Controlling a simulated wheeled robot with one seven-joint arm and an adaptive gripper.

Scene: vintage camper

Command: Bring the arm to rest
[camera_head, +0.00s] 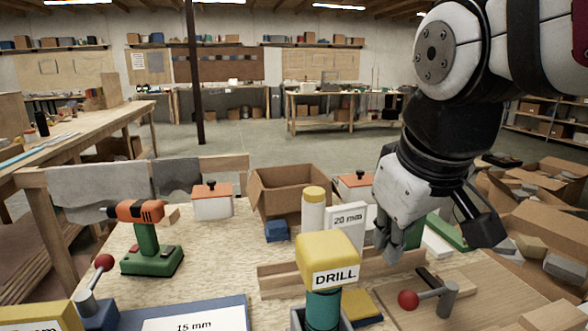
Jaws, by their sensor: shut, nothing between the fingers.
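My arm comes in from the upper right and reaches down over the right part of the workbench (225,262). My gripper (388,250) hangs at its end with the fingers pointing down, shut and empty. It is just right of a white block marked "20 mm" (347,220) and above or behind a low wooden rail; I cannot tell if it touches either. A green thing behind the gripper is partly hidden by it.
A drill-labelled yellow-topped thing (327,262) stands front centre. An orange and green drill (146,238) stands left. An open cardboard box (290,192) sits behind. Free room lies above the bench.

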